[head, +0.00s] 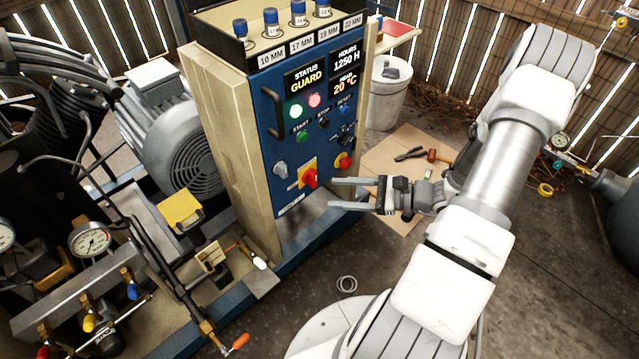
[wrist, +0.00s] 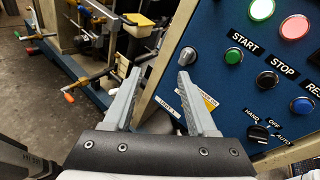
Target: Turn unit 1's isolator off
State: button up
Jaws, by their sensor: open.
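Unit 1's isolator (head: 309,177) looks to be the red rotary handle on a yellow plate, low on the blue control panel. Its handle looks roughly upright in the head view. In the wrist view a strip of yellow label (wrist: 209,101) shows beside the right finger; I cannot make out the red handle there. My gripper (head: 331,193) is open and empty, its fingers pointing left toward the panel, just right of and slightly below the isolator. The gap between its fingers shows in the wrist view (wrist: 160,64). I see no contact with the handle.
A second red knob on yellow (head: 343,162) sits right of the isolator, a grey knob (head: 280,169) left of it. The black selector (wrist: 258,133) and the green START button (wrist: 234,55) are on the same panel. Floor below my gripper is mostly clear.

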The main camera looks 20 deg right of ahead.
aim_at(316, 178)
jog(key=d+f+m+t+h+b, duration=0.25)
jog(key=d+f+m+t, duration=0.2)
jog(key=f, duration=0.25)
jog(key=d+f+m+t+h+b, duration=0.1)
jog(key=d+f+m+t+h, duration=0.2)
jog(key=f+m, duration=0.25)
jog(key=shift+n, duration=0.3)
jog(key=b+x, duration=0.1)
jog(key=x, duration=0.4)
jog(key=b+x, duration=0.1)
jog(key=x, duration=0.5)
jog(key=b+x, duration=0.1)
jog(key=x, duration=0.5)
jog(key=shift+f, duration=0.4)
grip_shut()
